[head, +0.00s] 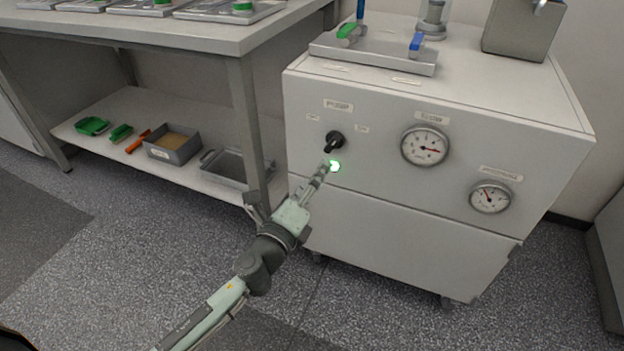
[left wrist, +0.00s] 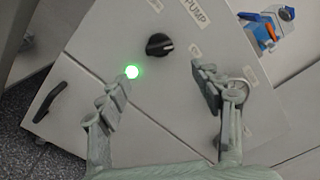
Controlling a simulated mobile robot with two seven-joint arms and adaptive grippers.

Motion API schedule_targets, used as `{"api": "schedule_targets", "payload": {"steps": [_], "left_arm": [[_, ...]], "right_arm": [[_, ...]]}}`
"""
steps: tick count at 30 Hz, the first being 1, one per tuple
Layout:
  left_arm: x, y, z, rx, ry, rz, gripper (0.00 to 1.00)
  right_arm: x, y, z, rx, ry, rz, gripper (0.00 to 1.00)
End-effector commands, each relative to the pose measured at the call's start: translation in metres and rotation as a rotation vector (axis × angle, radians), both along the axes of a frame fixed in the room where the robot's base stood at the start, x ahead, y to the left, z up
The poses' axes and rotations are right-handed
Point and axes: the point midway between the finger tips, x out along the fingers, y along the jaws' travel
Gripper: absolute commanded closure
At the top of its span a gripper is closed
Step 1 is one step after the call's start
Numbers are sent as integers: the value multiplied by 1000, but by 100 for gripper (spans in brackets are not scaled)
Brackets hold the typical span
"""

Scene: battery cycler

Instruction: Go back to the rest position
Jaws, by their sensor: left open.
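My left gripper (head: 322,176) reaches up to the front of the white pump cabinet (head: 400,225), just below the black rotary knob (head: 335,140). In the left wrist view my left gripper (left wrist: 165,95) is open and empty, its two fingers spread apart. The black knob (left wrist: 159,44) lies beyond the fingertips, apart from them. A lit green lamp (left wrist: 132,72) is close to the left finger in that view; the lamp (head: 335,165) also glows in the head view. My right gripper is in neither view.
A metal bench (head: 243,40) with a lower shelf (head: 85,135) stands left of the cabinet. Two gauges (head: 425,146) are on the cabinet front. Floor at left is clear.

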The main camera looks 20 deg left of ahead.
Motion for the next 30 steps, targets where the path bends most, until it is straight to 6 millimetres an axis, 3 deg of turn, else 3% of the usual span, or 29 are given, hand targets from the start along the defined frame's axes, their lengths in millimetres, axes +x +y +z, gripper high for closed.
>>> {"api": "schedule_targets", "payload": {"steps": [15,19,23,25,27,30], "left_arm": [[-2,1,0,-6,2,3,34],[-9,23,-13,-155,61,93,34],[-38,71,-58,-532,211,336,34],[-68,92,-95,-769,311,508,34],[-103,103,-131,-985,410,684,34],[-155,102,-171,-1232,536,919,34]], "right_arm": [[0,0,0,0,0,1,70],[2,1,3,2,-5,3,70],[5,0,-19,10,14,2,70],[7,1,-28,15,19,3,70],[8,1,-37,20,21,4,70],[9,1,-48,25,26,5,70]]}}
